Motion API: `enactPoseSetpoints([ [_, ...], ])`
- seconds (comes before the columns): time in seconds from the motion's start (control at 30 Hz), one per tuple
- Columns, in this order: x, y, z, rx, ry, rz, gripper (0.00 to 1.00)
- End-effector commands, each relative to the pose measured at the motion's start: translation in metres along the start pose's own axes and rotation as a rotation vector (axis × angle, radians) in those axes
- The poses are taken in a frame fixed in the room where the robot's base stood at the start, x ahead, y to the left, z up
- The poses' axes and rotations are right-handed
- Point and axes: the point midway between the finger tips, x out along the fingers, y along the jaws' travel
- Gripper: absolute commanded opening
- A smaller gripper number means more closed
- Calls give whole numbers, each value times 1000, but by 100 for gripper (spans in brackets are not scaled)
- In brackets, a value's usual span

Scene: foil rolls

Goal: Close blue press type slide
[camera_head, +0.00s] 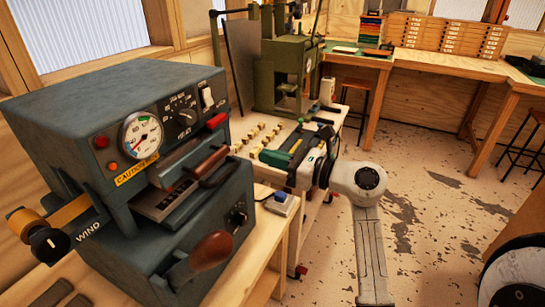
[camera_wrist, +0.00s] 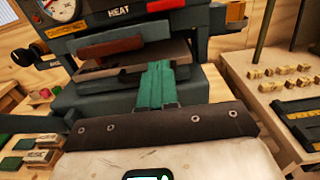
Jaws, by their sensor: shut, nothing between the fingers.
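The dark blue-grey press (camera_head: 75,115) stands at the left with a gauge and knobs. Its type slide (camera_head: 160,203) sits in the front opening below the caution label and sticks out toward the front. A brown handle (camera_head: 208,162) on a dark bracket is at the opening. The press also shows in the wrist view (camera_wrist: 65,100), with a brown bar across its opening. My gripper (camera_wrist: 160,68) has its green fingers together and empty, pointing at the press front; contact is unclear. In the head view my gripper (camera_head: 270,157) is right of the press.
A larger rounded brown handle (camera_head: 210,250) projects low on the press front. Several small type blocks (camera_head: 258,136) lie on the bench behind. A green machine (camera_head: 290,70) stands further back. Open floor (camera_head: 425,210) is to the right.

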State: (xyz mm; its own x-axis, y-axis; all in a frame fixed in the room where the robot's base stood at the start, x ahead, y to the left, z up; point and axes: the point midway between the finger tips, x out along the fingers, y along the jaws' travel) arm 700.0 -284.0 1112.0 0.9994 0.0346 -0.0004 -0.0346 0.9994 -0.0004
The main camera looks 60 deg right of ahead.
Motion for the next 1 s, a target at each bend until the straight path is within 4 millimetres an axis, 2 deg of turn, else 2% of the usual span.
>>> enactPoseSetpoints([
  [0.3,64,0,2,1,0,3,0],
  [0.5,93,0,2,0,0,2,0],
  [0.7,106,0,0,1,0,-1,0],
  [1.0,108,0,0,1,0,-1,0],
])
